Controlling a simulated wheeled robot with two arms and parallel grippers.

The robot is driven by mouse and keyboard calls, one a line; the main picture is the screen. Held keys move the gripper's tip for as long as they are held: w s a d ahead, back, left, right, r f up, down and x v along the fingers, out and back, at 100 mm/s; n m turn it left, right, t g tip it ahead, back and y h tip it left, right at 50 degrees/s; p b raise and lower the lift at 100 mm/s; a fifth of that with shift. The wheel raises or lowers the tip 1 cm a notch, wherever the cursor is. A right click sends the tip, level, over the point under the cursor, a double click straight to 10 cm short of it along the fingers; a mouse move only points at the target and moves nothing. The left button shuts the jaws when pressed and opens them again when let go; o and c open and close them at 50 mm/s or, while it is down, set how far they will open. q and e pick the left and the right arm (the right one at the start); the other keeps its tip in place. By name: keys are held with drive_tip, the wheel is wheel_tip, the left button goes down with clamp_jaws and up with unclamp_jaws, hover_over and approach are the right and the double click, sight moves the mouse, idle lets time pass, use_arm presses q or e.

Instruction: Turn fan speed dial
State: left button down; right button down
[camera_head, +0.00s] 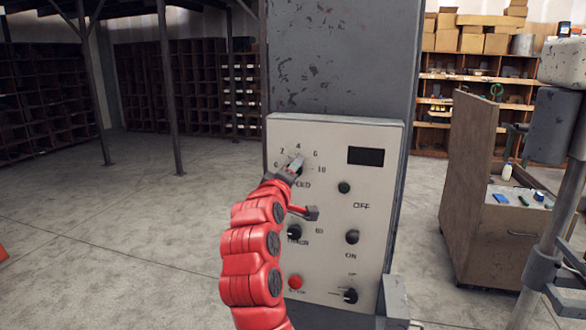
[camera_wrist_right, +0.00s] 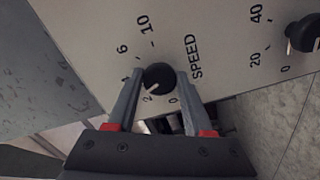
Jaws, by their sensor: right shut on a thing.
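The fan speed dial is a round black knob on the pale control panel (camera_head: 335,275), beside the word SPEED. It shows clearly in the right wrist view as the speed dial (camera_wrist_right: 160,75), ringed by printed numbers. A pale mark on it points toward the 2. My right gripper (camera_wrist_right: 157,83) has one finger on each side of the dial and is shut on it. In the head view my red right arm comes up from below, and its gripper (camera_head: 293,170) covers most of the dial. My left gripper is not in view.
Below the speed dial are a second black knob (camera_head: 294,232), a red button (camera_head: 295,282) and a lower knob (camera_head: 350,296). A dark display (camera_head: 366,156) is at upper right. A wooden cabinet (camera_head: 480,190) stands to the right. The floor at left is mostly clear.

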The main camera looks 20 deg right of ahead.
drive_tip(key=shift+r+n+p, duration=0.1)
drive_tip(key=shift+n+p, duration=7)
drive_tip(key=shift+p, duration=1.65)
drive_tip(key=shift+c, duration=1.5)
unclamp_jaws()
drive_tip(key=shift+s, duration=0.1)
